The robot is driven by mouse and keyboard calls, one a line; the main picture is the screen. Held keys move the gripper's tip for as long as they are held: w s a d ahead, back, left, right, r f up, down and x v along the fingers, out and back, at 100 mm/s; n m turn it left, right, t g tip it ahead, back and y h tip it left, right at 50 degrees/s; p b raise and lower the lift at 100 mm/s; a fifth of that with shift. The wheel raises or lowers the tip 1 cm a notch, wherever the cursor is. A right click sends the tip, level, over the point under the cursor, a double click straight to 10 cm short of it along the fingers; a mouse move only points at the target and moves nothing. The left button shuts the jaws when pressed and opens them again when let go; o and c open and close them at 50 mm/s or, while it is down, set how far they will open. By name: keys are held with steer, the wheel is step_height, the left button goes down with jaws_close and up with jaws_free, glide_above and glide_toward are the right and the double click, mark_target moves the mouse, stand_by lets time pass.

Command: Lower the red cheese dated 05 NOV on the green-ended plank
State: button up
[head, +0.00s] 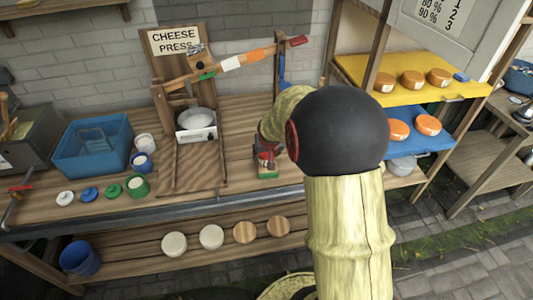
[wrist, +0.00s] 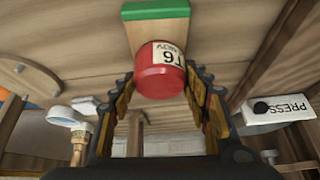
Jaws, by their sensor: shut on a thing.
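The red cheese (wrist: 160,82) is between my gripper's fingers (wrist: 160,92) in the wrist view. Its white label appears upside down; it shows NOV and digits that look like 1 and 6 or 9, not 05. The green-ended plank (wrist: 158,34) lies just beyond the cheese, its green end (wrist: 155,10) at the top of the view. In the head view my gripper (head: 266,158) is low over the bench at the green end (head: 267,176), partly hidden by my arm. I cannot tell whether the cheese touches the plank.
The cheese press (head: 196,120) stands left of my gripper, its lever reaching over towards my arm. A blue tub (head: 92,165) and small pots stand further left. Orange cheeses sit on the yellow shelf (head: 455,92) and blue shelf (head: 436,145) at right.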

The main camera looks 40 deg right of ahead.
steer(key=o, duration=1.4)
steer(key=shift+r, duration=0.1)
steer(key=v, duration=1.1)
steer(key=shift+s+a+r, duration=0.1)
steer(key=shift+s+r, duration=0.1)
steer(key=shift+r, duration=0.15)
